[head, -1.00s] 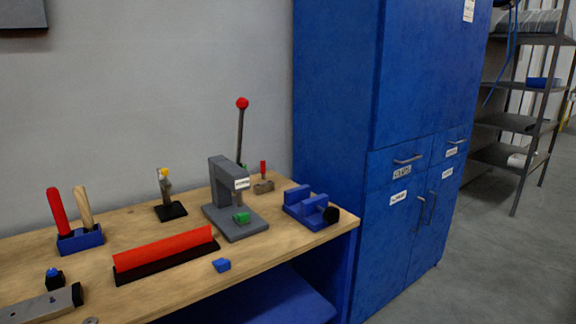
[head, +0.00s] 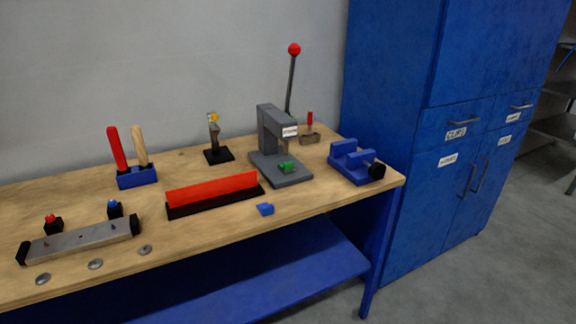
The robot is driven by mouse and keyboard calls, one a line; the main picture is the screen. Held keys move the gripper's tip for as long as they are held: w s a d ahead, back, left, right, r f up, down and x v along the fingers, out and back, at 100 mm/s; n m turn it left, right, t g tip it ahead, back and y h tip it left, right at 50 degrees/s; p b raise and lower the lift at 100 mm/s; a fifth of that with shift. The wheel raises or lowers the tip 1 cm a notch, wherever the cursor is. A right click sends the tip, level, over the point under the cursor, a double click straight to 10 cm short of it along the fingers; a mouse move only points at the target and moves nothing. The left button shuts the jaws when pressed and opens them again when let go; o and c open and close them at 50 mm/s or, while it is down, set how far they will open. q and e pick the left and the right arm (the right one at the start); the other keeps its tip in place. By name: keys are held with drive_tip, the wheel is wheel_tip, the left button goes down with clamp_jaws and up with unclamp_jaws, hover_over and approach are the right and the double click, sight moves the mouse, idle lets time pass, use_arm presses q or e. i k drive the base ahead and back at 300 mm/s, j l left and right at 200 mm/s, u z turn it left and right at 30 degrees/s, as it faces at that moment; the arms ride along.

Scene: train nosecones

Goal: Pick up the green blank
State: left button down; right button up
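The green blank (head: 287,167) is a small block lying on the base of the grey lever press (head: 268,131), below its head. The press has a long upright lever with a red ball on top. It stands on the wooden workbench (head: 215,227), toward the right part of the top. Neither of my grippers shows in the head view.
A blue vise (head: 349,163) stands right of the press. A tool holder (head: 137,177) and a grey fixture (head: 82,242) are further left. A blue cabinet (head: 410,190) stands at right.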

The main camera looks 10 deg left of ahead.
sight(286, 166)
drive_tip(key=i+l+u, duration=0.1)
drive_tip(key=l, duration=0.25)
drive_tip(key=i+l+u, duration=0.1)
drive_tip(key=i+l, duration=0.2)
drive_tip(key=i+l+u, duration=0.1)
drive_tip(key=l, duration=0.3)
drive_tip(key=i+l+u, duration=0.1)
drive_tip(key=l, duration=0.3)
drive_tip(key=i+l+u, duration=0.1)
drive_tip(key=i+l, duration=0.15)
drive_tip(key=l, duration=0.15)
